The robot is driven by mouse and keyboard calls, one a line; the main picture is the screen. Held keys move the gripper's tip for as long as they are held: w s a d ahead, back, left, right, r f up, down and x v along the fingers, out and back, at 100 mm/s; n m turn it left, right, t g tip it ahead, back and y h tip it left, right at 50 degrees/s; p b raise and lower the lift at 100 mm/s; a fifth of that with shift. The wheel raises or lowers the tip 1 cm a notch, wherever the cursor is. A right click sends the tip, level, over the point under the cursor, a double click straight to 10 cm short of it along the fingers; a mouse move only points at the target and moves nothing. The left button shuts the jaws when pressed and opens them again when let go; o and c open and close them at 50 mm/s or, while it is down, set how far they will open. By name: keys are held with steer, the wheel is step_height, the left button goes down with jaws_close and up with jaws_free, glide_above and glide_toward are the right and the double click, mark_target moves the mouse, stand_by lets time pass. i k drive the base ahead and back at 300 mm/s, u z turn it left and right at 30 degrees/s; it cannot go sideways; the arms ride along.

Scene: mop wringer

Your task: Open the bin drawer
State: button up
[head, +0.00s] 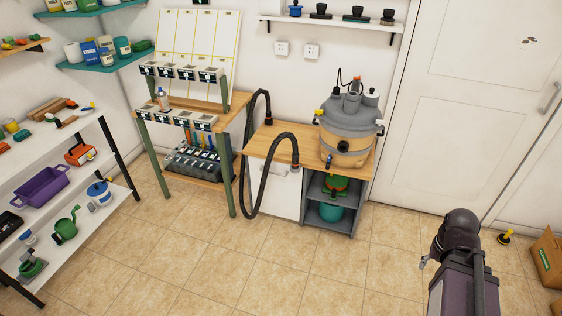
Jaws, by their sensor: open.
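A low cabinet with a wooden top (272,144) stands against the back wall. Its left half has a white front panel (286,201), probably the bin drawer, and it looks closed. A pale horizontal bar, perhaps its handle, shows near the top of the panel. A black hose (265,172) loops down in front of the panel and hides part of it. My arm is at the lower right, well away from the cabinet. Only a small grey part of my gripper (424,262) shows beside the arm, open and touching nothing I can see.
A beige vacuum (346,147) stands on the cabinet top. Open shelves below it hold a green item (336,184) and a teal bucket (330,212). A wooden rack (183,98) stands to the left, white shelves (85,137) farther left. The tiled floor in front is clear.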

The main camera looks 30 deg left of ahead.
mark_target(283, 194)
steer(key=u, duration=0.45)
steer(key=i, duration=1.35)
steer(key=u, duration=0.45)
